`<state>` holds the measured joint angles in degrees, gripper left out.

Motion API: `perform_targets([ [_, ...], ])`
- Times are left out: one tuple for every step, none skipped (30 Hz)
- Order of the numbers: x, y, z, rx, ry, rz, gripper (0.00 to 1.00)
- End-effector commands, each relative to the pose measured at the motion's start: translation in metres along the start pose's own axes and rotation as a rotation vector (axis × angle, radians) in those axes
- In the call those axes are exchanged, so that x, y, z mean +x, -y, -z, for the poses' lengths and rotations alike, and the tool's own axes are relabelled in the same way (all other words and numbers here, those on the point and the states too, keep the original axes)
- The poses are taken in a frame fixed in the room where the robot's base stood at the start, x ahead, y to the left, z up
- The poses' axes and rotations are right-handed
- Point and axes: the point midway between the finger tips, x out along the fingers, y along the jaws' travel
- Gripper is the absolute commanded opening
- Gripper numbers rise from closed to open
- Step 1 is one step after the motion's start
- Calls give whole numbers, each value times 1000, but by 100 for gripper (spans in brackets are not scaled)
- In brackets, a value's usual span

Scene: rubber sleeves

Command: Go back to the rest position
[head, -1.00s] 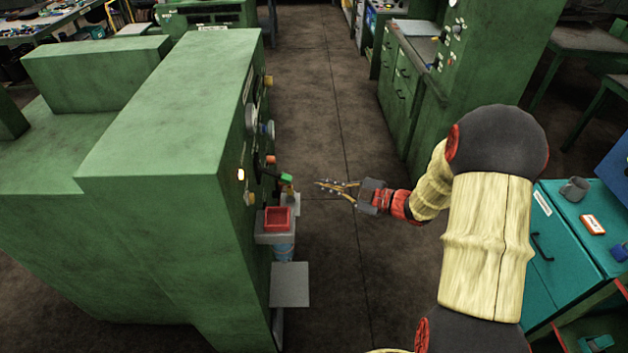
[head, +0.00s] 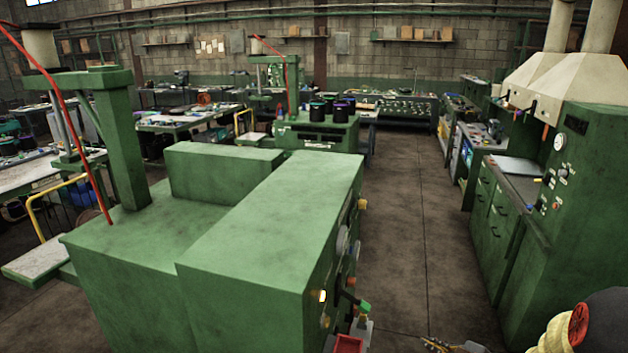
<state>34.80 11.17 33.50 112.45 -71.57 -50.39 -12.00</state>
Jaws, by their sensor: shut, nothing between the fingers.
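My gripper (head: 436,345) shows only in part at the bottom edge of the head view, over the floor to the right of the large green machine (head: 245,235). Its fingertips are close together and I see nothing between them. The rest of the arm is out of view.
The green machine's front has knobs, a lit lamp (head: 322,296) and a red tray (head: 348,344) close to my gripper. A green cabinet (head: 560,215) with drawers stands on the right. The aisle floor (head: 408,230) between them is clear.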

Motion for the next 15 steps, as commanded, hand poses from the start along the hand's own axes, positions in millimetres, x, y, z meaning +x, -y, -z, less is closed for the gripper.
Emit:
perform_targets([
  [-6, -5, -22, 47, 102, -22, 0],
  [-12, -9, -36, 79, 167, -39, 0],
  [-21, -14, -52, 121, 251, -61, 0],
  [-29, -17, -62, 153, 312, -77, 0],
  [-38, -19, -71, 186, 371, -93, 0],
  [-50, -21, -80, 230, 447, -115, 0],
  [-60, -22, -84, 263, 501, -130, 0],
  [-71, -22, -88, 298, 553, -146, 0],
  [-86, -21, -90, 346, 618, -166, 0],
  [-98, -20, -90, 383, 665, -180, 0],
  [-110, -17, -89, 420, 709, -193, 0],
  [-125, -12, -85, 472, 764, -210, 0],
  [-137, -7, -80, 513, 802, -221, 0],
  [-149, -2, -75, 553, 838, -230, 0],
  [-164, 8, -64, 609, 882, -239, 0],
])
